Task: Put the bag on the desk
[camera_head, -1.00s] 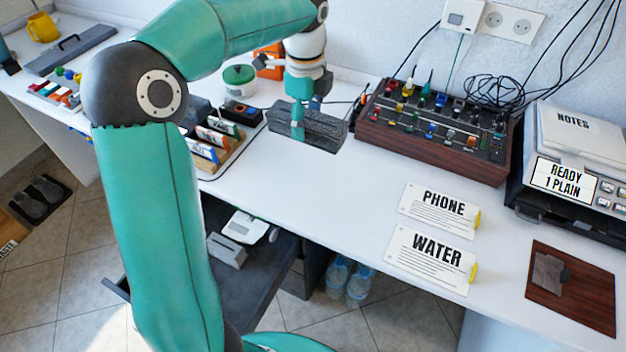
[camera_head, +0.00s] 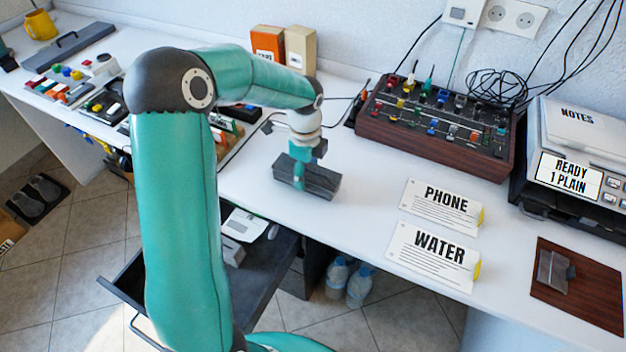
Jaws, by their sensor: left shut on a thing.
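My left gripper (camera_head: 299,174) is shut on a dark grey oblong thing (camera_head: 322,183), gripping it around its middle. The thing has a mottled surface and is near the front edge of the white desk (camera_head: 345,220); whether it touches the desktop is hard to tell. It may be the bag; no other thing in view is clearly a bag. My right gripper is not in view.
A brown control box (camera_head: 440,140) with knobs stands behind to the right. Signs PHONE (camera_head: 440,205) and WATER (camera_head: 432,256) lie farther right. An open dark drawer (camera_head: 265,275) juts out below. Orange (camera_head: 267,42) and tan (camera_head: 301,48) boxes stand at the wall.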

